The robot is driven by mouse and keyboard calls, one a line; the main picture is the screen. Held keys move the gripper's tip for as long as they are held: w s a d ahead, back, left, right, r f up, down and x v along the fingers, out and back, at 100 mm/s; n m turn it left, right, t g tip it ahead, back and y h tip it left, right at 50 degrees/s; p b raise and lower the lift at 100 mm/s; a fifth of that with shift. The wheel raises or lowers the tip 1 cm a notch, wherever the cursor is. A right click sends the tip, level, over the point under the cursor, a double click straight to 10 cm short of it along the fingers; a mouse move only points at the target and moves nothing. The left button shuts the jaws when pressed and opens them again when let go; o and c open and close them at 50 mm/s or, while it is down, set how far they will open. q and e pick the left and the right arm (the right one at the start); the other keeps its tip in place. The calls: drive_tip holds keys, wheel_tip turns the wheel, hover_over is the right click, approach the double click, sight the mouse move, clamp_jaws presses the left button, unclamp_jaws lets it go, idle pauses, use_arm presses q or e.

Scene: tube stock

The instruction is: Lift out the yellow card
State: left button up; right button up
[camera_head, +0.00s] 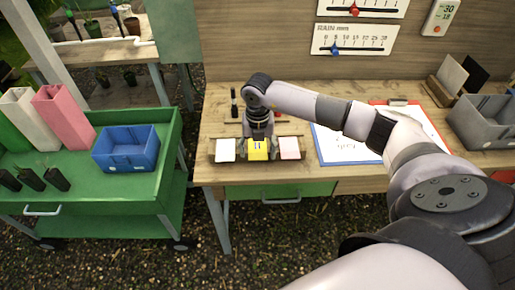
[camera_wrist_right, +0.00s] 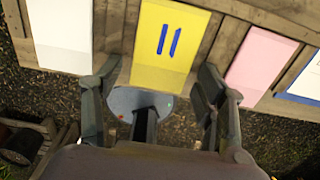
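The yellow card (camera_head: 258,153) stands in the middle of a wooden card rack (camera_head: 215,148) at the front edge of the workbench. It also shows in the right wrist view (camera_wrist_right: 150,55), with two blue strokes on it. A white card (camera_head: 225,150) is to its left and a pink card (camera_head: 289,149) to its right. My right gripper (camera_head: 259,138) is directly over the yellow card. In the right wrist view, the right gripper (camera_wrist_right: 158,80) is open, one finger near each side edge of the card, with nothing held. My left gripper is not in view.
A clipboard sheet (camera_head: 340,146) with a blue edge lies right of the rack, partly behind my right arm. A grey bin (camera_head: 485,125) stands at the bench's right. A green cart (camera_head: 110,190) at left carries a blue crate (camera_head: 127,160) and pots.

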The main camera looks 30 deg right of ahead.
drive_tip(key=c, duration=0.5)
drive_tip(key=shift+s, duration=0.1)
drive_tip(key=shift+c, duration=0.3)
